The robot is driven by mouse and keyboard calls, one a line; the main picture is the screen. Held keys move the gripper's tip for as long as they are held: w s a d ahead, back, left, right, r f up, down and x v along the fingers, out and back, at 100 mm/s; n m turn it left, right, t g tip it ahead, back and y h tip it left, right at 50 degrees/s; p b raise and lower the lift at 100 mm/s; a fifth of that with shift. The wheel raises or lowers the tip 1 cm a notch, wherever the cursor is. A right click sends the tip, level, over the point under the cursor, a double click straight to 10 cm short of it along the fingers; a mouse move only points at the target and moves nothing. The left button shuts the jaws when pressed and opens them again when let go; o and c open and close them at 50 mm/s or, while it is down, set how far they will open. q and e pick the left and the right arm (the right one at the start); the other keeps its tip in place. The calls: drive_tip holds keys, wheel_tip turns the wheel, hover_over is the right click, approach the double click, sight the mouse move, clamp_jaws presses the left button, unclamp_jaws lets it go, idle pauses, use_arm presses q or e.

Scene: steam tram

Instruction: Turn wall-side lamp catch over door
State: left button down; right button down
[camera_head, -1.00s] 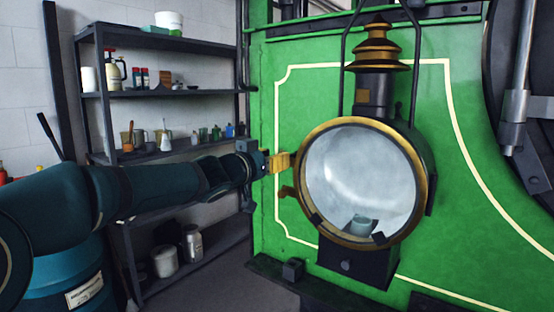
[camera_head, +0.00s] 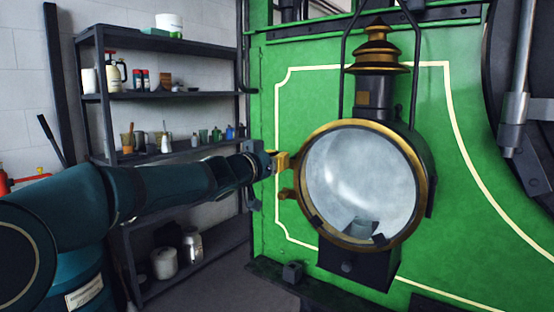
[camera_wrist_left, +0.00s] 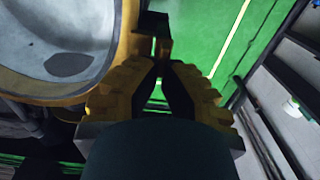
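The round lamp (camera_head: 372,228) hangs on the green sheet, with a clouded glass door (camera_head: 355,180) in a brass rim. A small brass catch-like lug (camera_head: 286,194) sticks out at the rim's left edge. My left gripper (camera_head: 291,160) has yellow fingers close to the rim's left edge, just above that lug. In the left wrist view the fingers (camera_wrist_left: 160,68) converge, their tips close together, beside a dark block with a brass piece (camera_wrist_left: 156,24) next to the rim. Whether they touch or grip it is unclear. My right gripper is out of view.
A dark metal shelf (camera_head: 160,93) with bottles and cans stands at the left against a white wall. The green sheet (camera_head: 470,210) is clear right of the lamp. A small dark block (camera_head: 292,271) sits low on the ledge below left.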

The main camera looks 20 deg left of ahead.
use_arm(q)
drive_tip(key=shift+m, duration=0.3)
drive_tip(key=shift+s+d+f+m+b, duration=0.1)
drive_tip(key=shift+d+f+m+b, duration=0.4)
drive_tip(key=shift+m, duration=2.4)
drive_tip(key=shift+s+d+f+m+b, duration=0.1)
drive_tip(key=shift+m+b, duration=0.8)
drive_tip(key=shift+m, duration=2)
drive_tip(key=shift+s+d+f+m+b, duration=0.1)
drive_tip(key=shift+d+f+m+b, duration=0.4)
drive_tip(key=shift+m, duration=2.4)
drive_tip(key=shift+a+r, duration=0.25)
drive_tip(key=c, duration=1.1)
unclamp_jaws()
